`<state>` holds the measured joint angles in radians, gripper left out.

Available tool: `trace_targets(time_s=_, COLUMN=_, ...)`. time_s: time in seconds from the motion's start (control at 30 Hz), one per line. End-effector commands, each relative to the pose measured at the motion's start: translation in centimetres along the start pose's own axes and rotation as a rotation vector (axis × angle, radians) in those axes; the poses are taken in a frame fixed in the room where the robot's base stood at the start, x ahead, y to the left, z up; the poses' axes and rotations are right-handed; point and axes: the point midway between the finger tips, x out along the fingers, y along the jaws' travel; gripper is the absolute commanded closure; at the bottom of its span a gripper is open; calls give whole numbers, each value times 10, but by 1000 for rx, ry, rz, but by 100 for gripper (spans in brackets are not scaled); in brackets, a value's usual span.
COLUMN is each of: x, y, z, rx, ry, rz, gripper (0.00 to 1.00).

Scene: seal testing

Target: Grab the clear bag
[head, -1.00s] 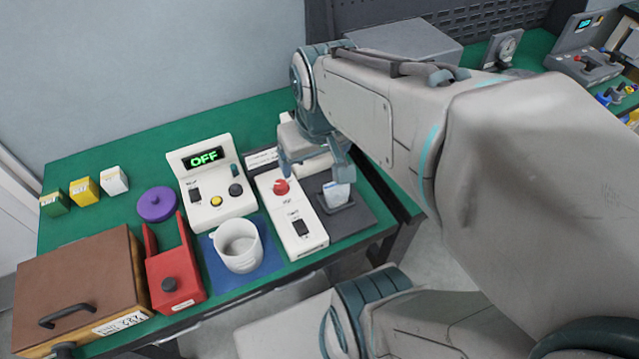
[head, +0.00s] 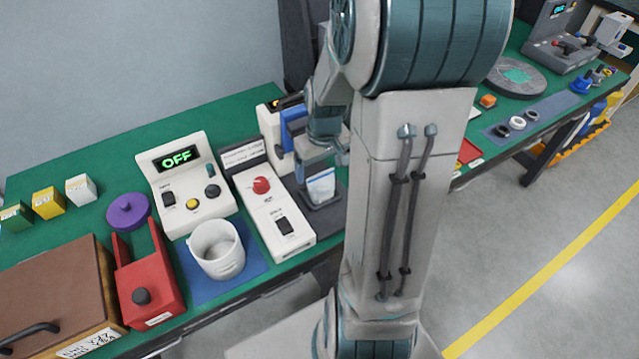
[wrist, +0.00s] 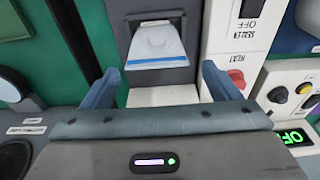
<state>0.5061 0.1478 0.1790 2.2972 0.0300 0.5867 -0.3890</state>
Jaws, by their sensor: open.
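The clear bag (head: 320,186) stands upright on a dark grey base beside the white heat box in the head view. It has a blue band along its top. In the wrist view the bag (wrist: 155,46) lies ahead of my gripper, between the lines of its two fingers but beyond their tips. My gripper (wrist: 166,78) is open and empty, its fingers spread wide. In the head view my gripper (head: 324,150) hangs just above and behind the bag, partly hidden by my arm.
The white box with a red knob (head: 261,186) stands close left of the bag. The console reading OFF (head: 182,185), a white cup (head: 217,250), a red holder (head: 148,290) and a purple disc (head: 128,211) are further left. A blue-handled device (head: 293,122) stands behind.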

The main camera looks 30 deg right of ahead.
Motion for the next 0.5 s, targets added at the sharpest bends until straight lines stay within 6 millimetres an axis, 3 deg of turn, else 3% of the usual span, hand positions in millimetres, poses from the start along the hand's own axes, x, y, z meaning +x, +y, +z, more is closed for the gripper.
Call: trace_targets(time_s=0.5, x=48, y=4, z=4, rx=1, ry=-3, rz=-2, gripper=17)
